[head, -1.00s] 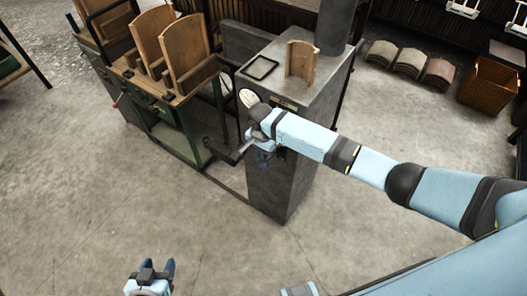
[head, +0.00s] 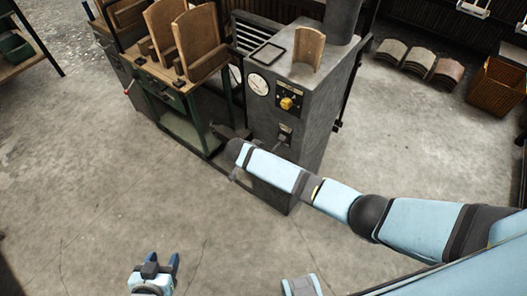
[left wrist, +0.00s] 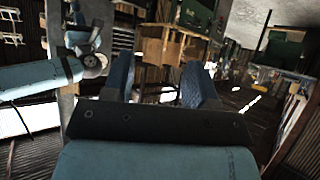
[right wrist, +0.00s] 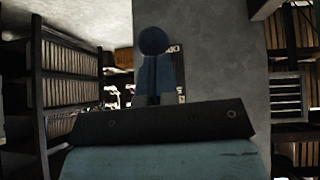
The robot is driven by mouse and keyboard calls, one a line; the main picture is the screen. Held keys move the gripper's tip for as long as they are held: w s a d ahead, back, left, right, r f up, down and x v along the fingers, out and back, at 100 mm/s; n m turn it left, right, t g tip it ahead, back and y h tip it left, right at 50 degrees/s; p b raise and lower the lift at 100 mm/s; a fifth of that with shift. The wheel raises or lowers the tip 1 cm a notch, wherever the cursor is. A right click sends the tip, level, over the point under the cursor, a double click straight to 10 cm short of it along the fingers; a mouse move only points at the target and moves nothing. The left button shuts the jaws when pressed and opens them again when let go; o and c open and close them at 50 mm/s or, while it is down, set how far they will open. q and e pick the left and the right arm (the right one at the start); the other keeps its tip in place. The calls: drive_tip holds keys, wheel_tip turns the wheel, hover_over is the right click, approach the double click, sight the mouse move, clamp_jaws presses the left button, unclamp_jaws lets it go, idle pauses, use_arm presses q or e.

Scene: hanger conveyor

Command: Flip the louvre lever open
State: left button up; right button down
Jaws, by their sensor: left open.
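The louvre (head: 252,36) behind the grey cabinet (head: 300,155) shows separate slats with dark gaps, so it looks open. It also shows at the right of the right wrist view (right wrist: 287,95). A small plate with a lever (head: 285,134) is on the cabinet front, below a yellow knob; the lever's exact position is too small to tell. My right gripper (right wrist: 160,80) has its blue fingers together in front of the cabinet; a round dark blue end shows at their top. My left gripper (head: 161,264) is open and empty, low over the floor.
A white dial (head: 258,84) and the yellow knob (head: 287,103) are on the cabinet front. A curved wooden piece (head: 308,49) and a dark frame (head: 269,54) are on its top. A green-framed bench (head: 185,120) stands left of it. The floor in front is clear.

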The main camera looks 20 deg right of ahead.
wheel_tip(320, 180, down, 5)
drive_tip(key=t+h+b, duration=0.1)
drive_tip(key=b, duration=0.1)
drive_tip(key=t+h+b, duration=0.1)
drive_tip(key=h+b, duration=0.1)
drive_tip(key=b, duration=0.1)
drive_tip(key=shift+s+a+r, duration=0.1)
drive_tip(key=shift+s+r, duration=0.05)
drive_tip(key=shift+r, duration=0.05)
drive_tip(key=shift+f+b, duration=0.2)
drive_tip(key=shift+b, duration=0.1)
use_arm(q)
wheel_tip(320, 180, down, 7)
drive_tip(key=shift+r+b, duration=0.15)
drive_tip(key=shift+b, duration=0.2)
use_arm(e)
drive_tip(key=shift+f, duration=0.2)
use_arm(q)
drive_tip(key=shift+d, duration=0.1)
use_arm(e)
drive_tip(key=shift+f, duration=0.1)
